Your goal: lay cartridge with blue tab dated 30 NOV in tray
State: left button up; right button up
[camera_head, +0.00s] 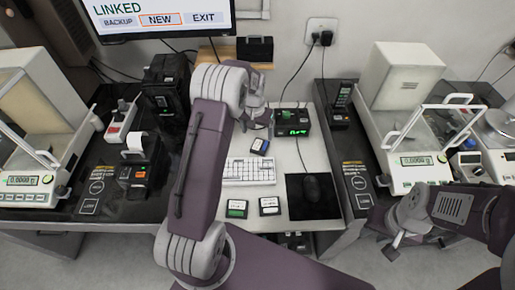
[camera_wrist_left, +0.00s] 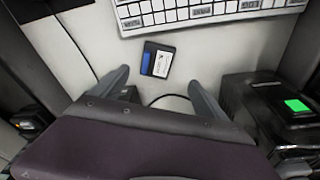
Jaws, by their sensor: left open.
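A small dark cartridge with a blue tab (camera_head: 260,146) lies on the white desk, behind the keyboard. It also shows in the left wrist view (camera_wrist_left: 158,60), where its label is too small to read. My left gripper (camera_head: 257,115) is open and empty; in the left wrist view its fingers (camera_wrist_left: 158,79) point toward the cartridge, one on either side of its near end in the picture. A green-labelled cartridge (camera_head: 237,209) and another dark cartridge with a pale label (camera_head: 269,206) lie in front of the keyboard. I cannot make out a tray for certain. My right gripper (camera_head: 394,241) hangs at the lower right.
A black device with a green display (camera_head: 292,122) stands right of the blue-tab cartridge. The keyboard (camera_head: 249,170), mouse (camera_head: 311,188) and black mat (camera_head: 314,208) occupy the desk. Balances (camera_head: 415,165) stand on the dark side tables. A monitor (camera_head: 160,17) is behind.

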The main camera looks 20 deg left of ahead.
aim_at(260, 145)
pick_arm(q)
jog(key=f, duration=0.3)
jog(key=w+f, duration=0.1)
jog(key=f, duration=0.4)
jog(key=shift+w+d+f, duration=0.35)
jog(key=shift+f, duration=0.05)
jog(key=shift+s, duration=0.1)
jog(key=c, duration=1.7)
jog(key=shift+o, duration=0.2)
jog(key=shift+r, duration=2.05)
jog(key=s+d+r, duration=0.3)
jog(key=d+r, duration=0.4)
jog(key=d, duration=0.4)
